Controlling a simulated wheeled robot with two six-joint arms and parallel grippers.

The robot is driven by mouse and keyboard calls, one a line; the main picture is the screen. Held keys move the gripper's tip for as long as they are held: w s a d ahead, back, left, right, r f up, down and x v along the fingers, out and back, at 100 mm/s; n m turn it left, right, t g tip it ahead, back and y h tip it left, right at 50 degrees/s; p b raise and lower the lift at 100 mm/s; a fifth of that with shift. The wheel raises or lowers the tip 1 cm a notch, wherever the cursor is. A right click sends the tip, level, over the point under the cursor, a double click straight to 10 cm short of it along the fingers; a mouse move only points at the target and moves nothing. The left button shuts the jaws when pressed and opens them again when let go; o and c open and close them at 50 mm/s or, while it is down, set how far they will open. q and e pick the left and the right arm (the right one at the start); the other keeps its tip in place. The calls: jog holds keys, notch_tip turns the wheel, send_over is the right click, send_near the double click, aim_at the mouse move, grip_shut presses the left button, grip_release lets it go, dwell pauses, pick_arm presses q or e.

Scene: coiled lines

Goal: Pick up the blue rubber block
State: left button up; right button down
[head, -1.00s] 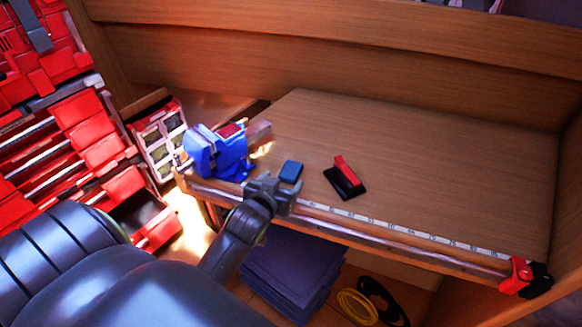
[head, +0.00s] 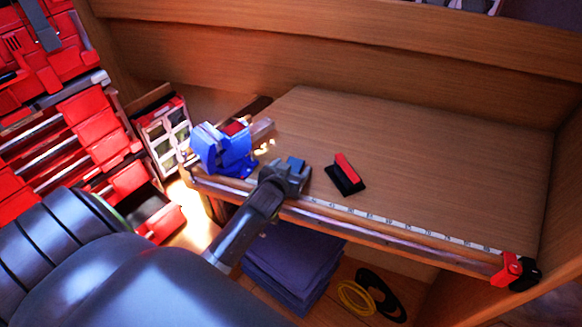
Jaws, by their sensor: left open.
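The blue rubber block (head: 296,163) lies on the wooden workbench (head: 430,165), near its front left part. My left gripper (head: 290,172) is open, with its fingers at the block. The gripper hides the block's near part, so I cannot tell whether the fingers touch it or stand on both sides of it. My right gripper is not in view.
A blue vise (head: 222,150) stands left of the block. A black and red brush-like tool (head: 346,175) lies to its right. A measuring strip (head: 400,223) runs along the front edge, with a red clamp (head: 508,268) at the right end. The bench's back is clear.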

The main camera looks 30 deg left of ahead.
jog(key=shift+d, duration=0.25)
pick_arm(q)
jog(key=shift+c, duration=1.4)
jog(key=c, duration=0.8)
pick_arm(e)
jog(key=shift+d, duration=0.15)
